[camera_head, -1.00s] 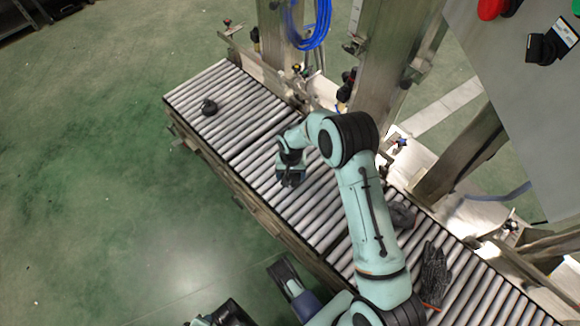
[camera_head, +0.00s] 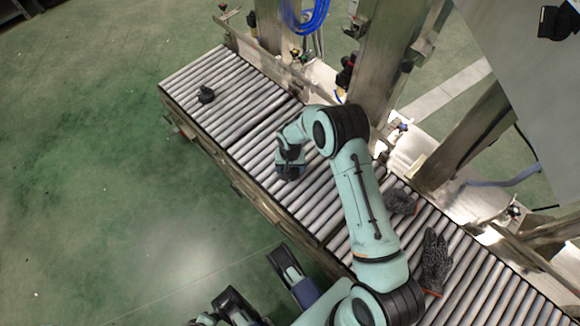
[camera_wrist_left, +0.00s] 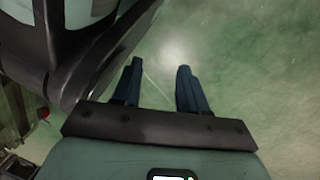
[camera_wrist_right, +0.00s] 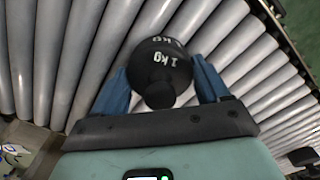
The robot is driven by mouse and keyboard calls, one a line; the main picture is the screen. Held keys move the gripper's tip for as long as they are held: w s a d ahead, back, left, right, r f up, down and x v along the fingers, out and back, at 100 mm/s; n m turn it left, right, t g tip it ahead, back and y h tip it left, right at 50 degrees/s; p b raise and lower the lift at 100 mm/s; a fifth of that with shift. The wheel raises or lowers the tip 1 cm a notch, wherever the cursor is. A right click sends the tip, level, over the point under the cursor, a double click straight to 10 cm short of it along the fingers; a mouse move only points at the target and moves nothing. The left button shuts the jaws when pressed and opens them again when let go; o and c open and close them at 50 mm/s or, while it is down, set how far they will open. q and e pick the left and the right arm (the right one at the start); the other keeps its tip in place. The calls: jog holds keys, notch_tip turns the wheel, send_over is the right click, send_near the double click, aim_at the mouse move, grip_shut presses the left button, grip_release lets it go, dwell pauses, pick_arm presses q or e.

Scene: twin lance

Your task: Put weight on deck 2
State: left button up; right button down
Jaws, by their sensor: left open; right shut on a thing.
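A round black weight (camera_wrist_right: 160,68) marked "1 kg" sits between the blue fingers of my right gripper (camera_wrist_right: 163,82), which is shut on it just over the rollers. In the head view my right gripper (camera_head: 290,168) is over the middle of the roller conveyor (camera_head: 240,125); the weight there is mostly hidden by it. I cannot tell whether the weight touches the rollers. My left gripper (camera_wrist_left: 158,85) is open and empty above the green floor. No label marks which conveyor section is deck 2.
Two grey gloves, one (camera_head: 400,201) near my right arm and one (camera_head: 435,262) farther right, lie on the rollers. Metal posts (camera_head: 385,50) line the back edge. Rollers left of my right gripper are clear.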

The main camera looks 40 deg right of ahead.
grip_release()
jog(key=shift+r, duration=0.25)
notch_tip(320, 180, up, 12)
jog(key=p, duration=0.3)
jog(key=shift+f, duration=0.1)
pick_arm(q)
jog(key=w+d+r+t, duration=0.1)
jog(key=w+r+t, duration=0.1)
jog(key=w+r, duration=0.3)
jog(key=shift+w+r, duration=0.4)
jog(key=shift+w, duration=0.35)
jog(key=shift+s+a, duration=0.1)
pick_arm(e)
jog(key=shift+s+a, duration=0.1)
